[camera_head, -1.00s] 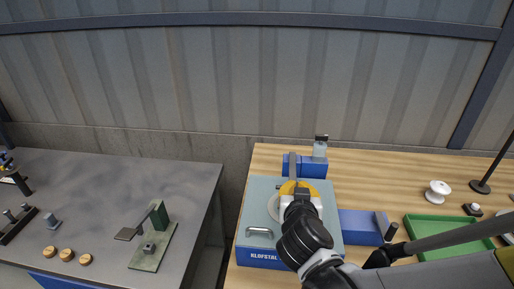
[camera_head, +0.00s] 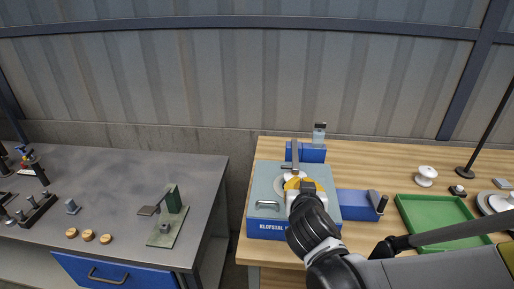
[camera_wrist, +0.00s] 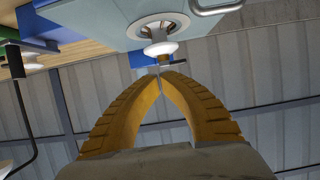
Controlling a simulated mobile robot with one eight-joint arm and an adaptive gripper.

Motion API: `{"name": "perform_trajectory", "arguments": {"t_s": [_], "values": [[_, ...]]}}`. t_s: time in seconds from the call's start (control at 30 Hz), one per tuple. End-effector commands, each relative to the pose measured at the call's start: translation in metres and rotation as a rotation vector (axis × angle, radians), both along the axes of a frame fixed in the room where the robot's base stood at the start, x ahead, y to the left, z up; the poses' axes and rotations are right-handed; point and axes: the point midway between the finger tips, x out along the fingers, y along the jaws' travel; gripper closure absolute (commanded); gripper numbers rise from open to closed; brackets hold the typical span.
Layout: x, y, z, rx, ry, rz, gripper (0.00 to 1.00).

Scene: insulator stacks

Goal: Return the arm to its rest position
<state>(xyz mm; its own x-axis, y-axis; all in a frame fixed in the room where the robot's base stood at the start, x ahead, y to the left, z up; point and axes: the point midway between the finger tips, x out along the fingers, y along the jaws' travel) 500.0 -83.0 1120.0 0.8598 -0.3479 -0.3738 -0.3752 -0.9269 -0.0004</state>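My gripper (camera_head: 300,187) is over the front right part of the pale blue-topped KLOFSTAL box (camera_head: 267,224). In the wrist view, the two ribbed yellow fingers (camera_wrist: 160,72) curve together and their tips meet, with nothing visible between them. A white insulator (camera_head: 291,179) stands on the box just behind the fingers, partly hidden by them. It also shows in the wrist view beyond the fingertips (camera_wrist: 156,33), apparently clear of them. My dark wrist hides part of the box front.
A blue block (camera_head: 357,204) stands right of the box, then a green tray (camera_head: 436,222) and white spool (camera_head: 426,175). A dark stand (camera_head: 465,171) is farther right. The grey bench (camera_head: 110,170) on the left holds wooden discs (camera_head: 88,235) and a green fixture (camera_head: 168,222).

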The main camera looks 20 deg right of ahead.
Motion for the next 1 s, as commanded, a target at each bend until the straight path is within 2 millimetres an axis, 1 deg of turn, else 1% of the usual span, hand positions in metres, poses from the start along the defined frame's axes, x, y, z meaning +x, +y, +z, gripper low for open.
{"name": "perform_trajectory", "arguments": {"t_s": [0.17,0.27,0.37,0.5,0.6,0.7,0.8,1.0], "values": [[-0.007,0.000,-0.004,0.005,0.048,0.004,1.00],[-0.023,0.005,-0.009,0.015,0.142,0.024,1.00],[-0.049,0.017,-0.016,0.036,0.267,0.075,1.00],[-0.089,0.043,-0.021,0.068,0.423,0.191,1.00],[-0.115,0.062,-0.022,0.089,0.498,0.276,1.00],[-0.132,0.076,-0.021,0.103,0.541,0.340,1.00],[-0.140,0.082,-0.020,0.109,0.559,0.371,1.00],[-0.141,0.083,-0.020,0.108,0.561,0.377,1.00]]}}
